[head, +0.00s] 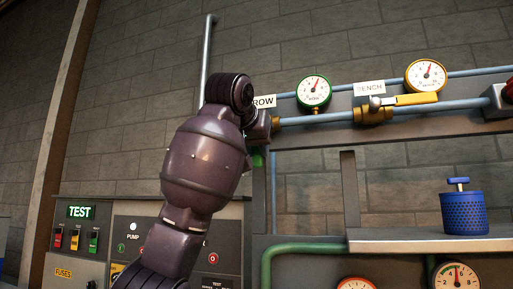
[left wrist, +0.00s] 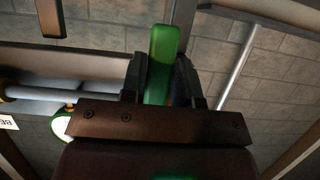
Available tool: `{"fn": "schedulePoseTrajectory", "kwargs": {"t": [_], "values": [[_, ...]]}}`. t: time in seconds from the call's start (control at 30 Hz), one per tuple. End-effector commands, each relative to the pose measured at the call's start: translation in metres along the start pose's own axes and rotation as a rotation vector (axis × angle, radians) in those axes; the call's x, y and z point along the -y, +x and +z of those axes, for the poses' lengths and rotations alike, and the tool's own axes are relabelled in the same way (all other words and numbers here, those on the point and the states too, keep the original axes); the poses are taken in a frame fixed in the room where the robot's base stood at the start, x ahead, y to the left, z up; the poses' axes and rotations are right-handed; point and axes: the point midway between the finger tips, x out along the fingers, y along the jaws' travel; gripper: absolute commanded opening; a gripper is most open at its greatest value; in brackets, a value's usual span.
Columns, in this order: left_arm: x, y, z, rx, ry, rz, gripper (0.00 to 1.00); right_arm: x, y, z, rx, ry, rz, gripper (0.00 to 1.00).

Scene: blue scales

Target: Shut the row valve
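The row valve's green handle (left wrist: 165,62) stands between the fingers of my left gripper (left wrist: 160,82) in the left wrist view, with both fingers appearing to press against its sides. It lies across the line of the pipe. In the head view the left gripper (head: 262,127) is at the pipe just below the ROW label (head: 264,101), and a bit of the green handle (head: 257,160) shows beneath it. My left arm hides the valve body. My right gripper is not in view.
Right of the gripper are a green-rimmed gauge (head: 314,93), the bench valve's yellow handle (head: 416,99) along its pipe, and a yellow gauge (head: 425,75). A blue canister (head: 464,213) stands on a shelf (head: 420,243). A TEST panel (head: 81,212) is lower left.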

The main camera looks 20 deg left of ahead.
Motion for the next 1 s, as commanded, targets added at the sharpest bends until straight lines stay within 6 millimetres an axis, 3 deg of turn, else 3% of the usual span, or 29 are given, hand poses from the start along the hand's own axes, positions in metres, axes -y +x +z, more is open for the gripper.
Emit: {"fn": "schedulePoseTrajectory", "kwargs": {"t": [0.03, 0.13, 0.47, 0.67, 0.83, 1.0], "values": [[0.000, 0.000, 0.000, 0.000, -0.001, -0.001, 0.36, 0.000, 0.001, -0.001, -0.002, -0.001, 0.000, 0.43], [0.000, 0.000, 0.000, 0.000, -0.002, 0.000, 0.51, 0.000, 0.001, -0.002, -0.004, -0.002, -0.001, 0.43], [0.000, -0.002, 0.000, -0.001, -0.004, 0.001, 0.51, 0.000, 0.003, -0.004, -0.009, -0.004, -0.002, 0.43], [0.000, -0.024, 0.000, -0.004, -0.004, 0.001, 0.51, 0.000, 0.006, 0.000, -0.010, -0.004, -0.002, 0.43], [0.000, -0.057, 0.001, -0.005, -0.004, 0.002, 0.51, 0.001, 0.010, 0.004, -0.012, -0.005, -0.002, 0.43], [0.001, -0.070, -0.001, -0.010, -0.001, -0.003, 0.51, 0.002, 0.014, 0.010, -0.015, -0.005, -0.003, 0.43]]}}
